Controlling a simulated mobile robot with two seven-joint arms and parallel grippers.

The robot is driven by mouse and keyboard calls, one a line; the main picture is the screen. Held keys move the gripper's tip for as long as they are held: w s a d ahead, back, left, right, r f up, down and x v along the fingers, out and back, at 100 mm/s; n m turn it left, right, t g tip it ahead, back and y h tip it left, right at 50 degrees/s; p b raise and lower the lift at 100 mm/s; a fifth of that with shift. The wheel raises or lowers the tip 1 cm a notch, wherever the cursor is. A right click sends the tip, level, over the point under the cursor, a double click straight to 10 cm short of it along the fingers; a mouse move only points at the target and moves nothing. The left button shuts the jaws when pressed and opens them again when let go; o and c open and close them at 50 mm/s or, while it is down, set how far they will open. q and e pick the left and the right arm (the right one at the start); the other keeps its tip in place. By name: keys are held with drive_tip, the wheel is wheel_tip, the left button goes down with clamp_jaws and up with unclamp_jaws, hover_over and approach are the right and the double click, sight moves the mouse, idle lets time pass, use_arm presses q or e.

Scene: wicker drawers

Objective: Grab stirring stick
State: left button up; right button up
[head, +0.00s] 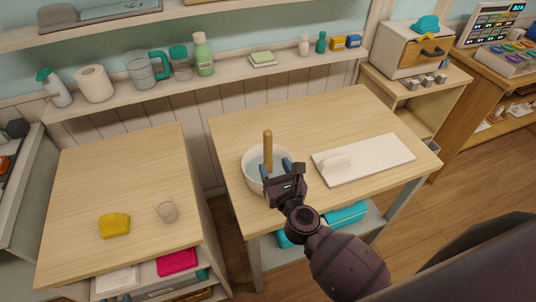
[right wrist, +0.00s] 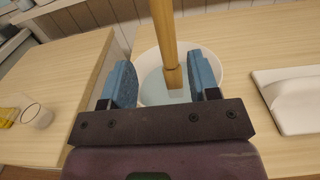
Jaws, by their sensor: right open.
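The stirring stick (head: 267,150) is a light wooden rod standing nearly upright in a white bowl (head: 247,183). The bowl holds pale bluish contents and sits on the right-hand wooden table. My right gripper (head: 277,169) is at the bowl's near side, close to the stick. In the right wrist view the stick (right wrist: 165,45) rises between and beyond the two blue fingers of the open gripper (right wrist: 165,82), with space on both sides. I see no grip on the stick. My left gripper is not in view.
A white board (head: 385,160) with a white rounded item lies right of the bowl. The left table (head: 90,180) holds a yellow sponge (head: 114,225) and a small glass (head: 167,212); a gap separates the tables. A shelf with bottles runs behind. The table's back is clear.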

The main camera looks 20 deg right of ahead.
sight(270, 148)
drive_tip(key=shift+w, duration=1.25)
drive_tip(key=shift+w+r, duration=0.2)
drive_tip(key=shift+w, duration=0.3)
drive_tip(key=w, duration=0.2)
drive_tip(key=w+p, duration=0.1)
drive_tip(key=shift+w+d+r, duration=0.1)
drive_tip(key=shift+d+r, duration=0.15)
drive_tip(key=shift+d, duration=0.05)
drive_tip(key=shift+w, duration=0.55)
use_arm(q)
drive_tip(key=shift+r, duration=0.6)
use_arm(e)
drive_tip(key=c, duration=0.7)
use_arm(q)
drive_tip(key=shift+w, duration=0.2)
use_arm(e)
drive_tip(key=c, duration=0.3)
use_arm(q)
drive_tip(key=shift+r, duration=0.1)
